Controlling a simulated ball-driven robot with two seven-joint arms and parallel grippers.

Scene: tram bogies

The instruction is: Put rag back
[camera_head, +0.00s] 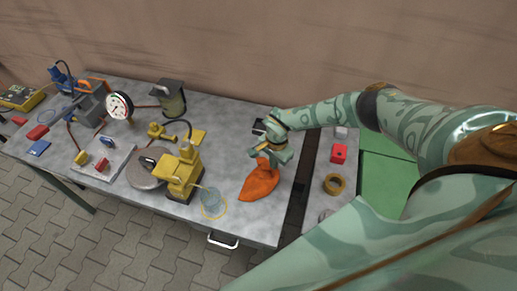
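The orange rag (259,184) is at the right part of the grey workbench (232,128), gathered to a peak at its top and spreading out below. My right gripper (265,155) comes in from the right and is over the rag, with its fingers at the peak. It appears shut on the rag's top. I cannot tell whether the rag's lower edge touches the bench. My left gripper is not in view.
A pressure gauge (119,106) and grey-green canister (171,98) are farther left. Right of a dark gap lie a red block (339,153) and brass ring (334,184).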

